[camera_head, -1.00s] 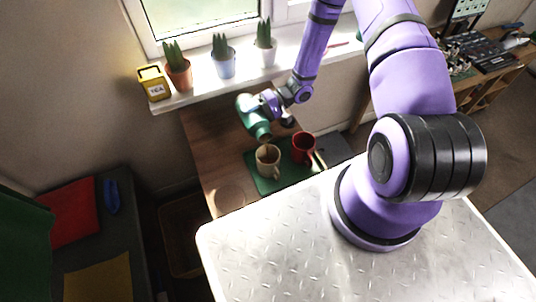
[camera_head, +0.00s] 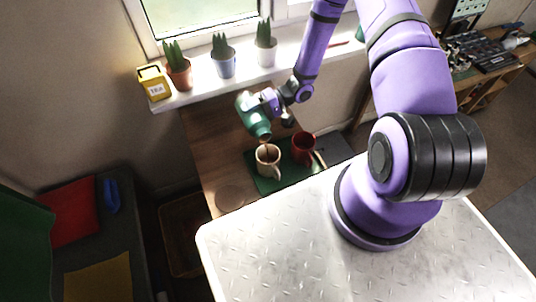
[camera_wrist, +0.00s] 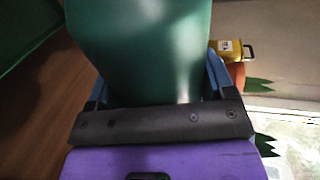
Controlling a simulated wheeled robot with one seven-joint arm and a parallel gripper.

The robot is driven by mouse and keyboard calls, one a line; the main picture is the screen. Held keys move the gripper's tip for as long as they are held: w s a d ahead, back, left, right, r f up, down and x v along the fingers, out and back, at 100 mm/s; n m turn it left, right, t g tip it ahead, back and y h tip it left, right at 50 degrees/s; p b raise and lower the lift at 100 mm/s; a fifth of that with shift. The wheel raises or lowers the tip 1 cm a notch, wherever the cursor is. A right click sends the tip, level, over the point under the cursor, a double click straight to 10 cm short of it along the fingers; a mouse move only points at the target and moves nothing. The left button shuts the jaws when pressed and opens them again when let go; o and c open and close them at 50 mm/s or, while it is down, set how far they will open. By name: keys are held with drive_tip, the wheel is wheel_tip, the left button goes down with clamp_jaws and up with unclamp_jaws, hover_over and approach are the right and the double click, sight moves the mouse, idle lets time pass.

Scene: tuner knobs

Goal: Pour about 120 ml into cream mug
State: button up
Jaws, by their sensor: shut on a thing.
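The cream mug (camera_head: 267,157) stands upright on a green tray (camera_head: 268,186) on the wooden table. My gripper (camera_head: 262,102) is shut on a green flask (camera_head: 253,117), tilted with its mouth down and just above the cream mug. A thin brown stream shows between the flask's mouth and the mug. In the wrist view the flask (camera_wrist: 145,45) fills the space between the fingers. The liquid level inside the mug is too small to tell.
A red mug (camera_head: 303,147) stands on the tray right of the cream mug. Potted plants (camera_head: 223,58) and a yellow tin (camera_head: 155,82) line the windowsill behind. The table left of the tray (camera_head: 215,165) is clear.

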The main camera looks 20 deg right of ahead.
drive_tip(key=shift+r, duration=0.1)
drive_tip(key=f, duration=0.1)
drive_tip(key=m, duration=0.1)
drive_tip(key=f, duration=0.1)
drive_tip(key=shift+w+a+f+m+g, duration=0.1)
drive_tip(key=shift+w+f+m+g, duration=0.2)
drive_tip(key=shift+f+g, duration=0.1)
drive_tip(key=shift+w+f+m, duration=0.25)
drive_tip(key=shift+m, duration=0.15)
drive_tip(key=shift+s+m+g, duration=0.2)
drive_tip(key=shift+m+g, duration=0.2)
drive_tip(key=shift+m, duration=0.2)
idle(1.2)
